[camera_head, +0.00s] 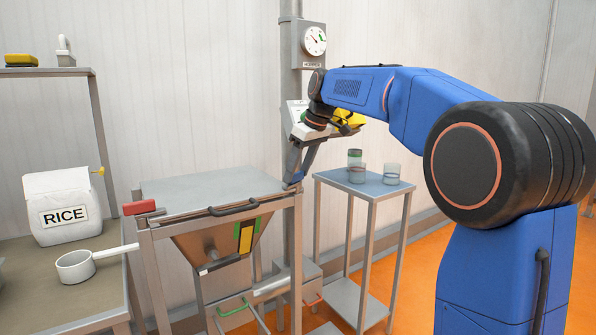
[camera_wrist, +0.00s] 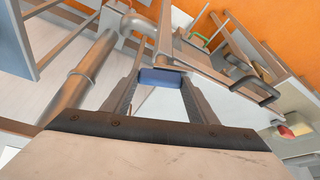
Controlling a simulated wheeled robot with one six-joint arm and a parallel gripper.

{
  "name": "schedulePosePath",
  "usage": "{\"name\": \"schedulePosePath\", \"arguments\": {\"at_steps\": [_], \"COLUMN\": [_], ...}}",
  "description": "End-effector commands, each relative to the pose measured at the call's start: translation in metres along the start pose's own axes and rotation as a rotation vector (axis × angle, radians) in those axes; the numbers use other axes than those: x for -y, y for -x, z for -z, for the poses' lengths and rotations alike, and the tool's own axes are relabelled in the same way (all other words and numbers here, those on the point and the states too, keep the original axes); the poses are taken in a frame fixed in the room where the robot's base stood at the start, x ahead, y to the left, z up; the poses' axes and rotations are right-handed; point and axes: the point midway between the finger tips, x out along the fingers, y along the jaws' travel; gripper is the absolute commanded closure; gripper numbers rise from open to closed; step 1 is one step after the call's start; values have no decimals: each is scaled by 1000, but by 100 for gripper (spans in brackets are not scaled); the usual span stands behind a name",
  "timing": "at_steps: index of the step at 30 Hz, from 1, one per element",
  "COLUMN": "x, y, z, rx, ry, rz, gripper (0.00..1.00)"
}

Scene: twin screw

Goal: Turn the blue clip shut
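The blue clip (camera_head: 296,178) sits at the right-hand corner of the metal hopper (camera_head: 200,188), close to the upright column. In the wrist view the blue clip (camera_wrist: 160,78) lies between the two fingertips and fills the gap from finger to finger. My gripper (camera_wrist: 161,80) appears shut on it, with one finger along each side. In the head view my gripper (camera_head: 298,174) reaches down from the arm to the clip. The clip's underside and mounting are hidden.
A RICE bag (camera_head: 62,206) and a white scoop (camera_head: 76,266) are on the left table. A small side table (camera_head: 365,182) with cups stands right of the column (camera_head: 291,90). A dial gauge (camera_head: 314,41) is on the column. Orange floor is open at right.

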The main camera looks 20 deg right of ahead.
Motion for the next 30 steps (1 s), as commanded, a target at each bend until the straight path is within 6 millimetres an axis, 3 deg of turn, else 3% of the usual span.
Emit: {"name": "schedulePosePath", "arguments": {"at_steps": [18, 30], "x": [3, 2], "y": [0, 0], "z": [1, 1], "rx": [0, -1], "ry": [-309, -340], "rz": [-129, -141], "gripper": [69, 69]}}
